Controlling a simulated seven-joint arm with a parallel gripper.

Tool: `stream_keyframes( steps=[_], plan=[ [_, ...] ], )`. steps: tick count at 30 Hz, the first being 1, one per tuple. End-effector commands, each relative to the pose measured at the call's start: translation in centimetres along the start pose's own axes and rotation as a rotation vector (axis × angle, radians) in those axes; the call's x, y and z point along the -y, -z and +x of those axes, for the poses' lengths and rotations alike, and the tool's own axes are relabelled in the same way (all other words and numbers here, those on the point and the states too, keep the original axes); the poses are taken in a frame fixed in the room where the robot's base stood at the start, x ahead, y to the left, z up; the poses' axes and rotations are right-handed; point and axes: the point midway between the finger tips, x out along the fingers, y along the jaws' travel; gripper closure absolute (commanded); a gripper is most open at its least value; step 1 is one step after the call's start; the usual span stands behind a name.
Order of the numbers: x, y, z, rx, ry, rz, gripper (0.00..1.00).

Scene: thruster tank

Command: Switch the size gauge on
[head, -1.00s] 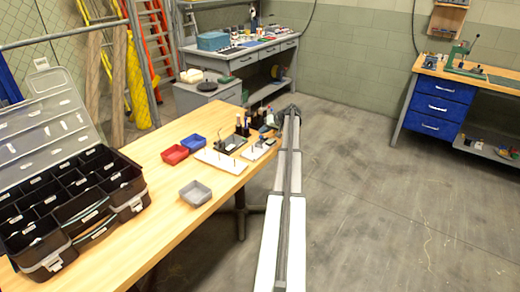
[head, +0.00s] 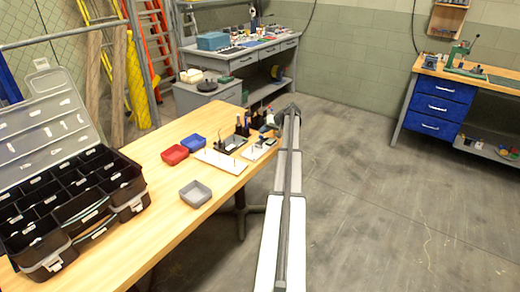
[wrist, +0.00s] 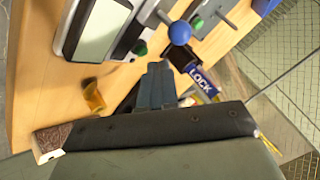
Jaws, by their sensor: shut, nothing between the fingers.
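A device with a pale grey screen (wrist: 101,30) and a white-and-dark housing lies at the upper left of the wrist view; it looks like the size gauge, though I see no label. A small green button (wrist: 140,48) shows at its near right corner. My gripper (wrist: 158,68) is shut and empty, with its fingertips just below and right of that button; I cannot tell whether they touch anything. In the head view my gripper (head: 270,122) is at the far right end of the wooden bench, small and partly hidden by my arm.
A blue ball knob (wrist: 180,32) and a blue bottle marked LOCK (wrist: 203,78) stand close right of my fingers. An amber piece (wrist: 92,95) lies to the left. On the bench (head: 150,225) are red (head: 175,154), blue (head: 193,142) and grey (head: 195,193) trays and a black organizer (head: 75,215).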

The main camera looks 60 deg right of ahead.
Motion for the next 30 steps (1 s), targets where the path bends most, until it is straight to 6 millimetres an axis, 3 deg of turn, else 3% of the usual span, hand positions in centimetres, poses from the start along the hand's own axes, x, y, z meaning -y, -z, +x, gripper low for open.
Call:
stream_keyframes(
  steps=[30],
  plan=[
    [-0.45,-0.48,0.66,0.000,0.000,0.000,1.00]
  ],
)
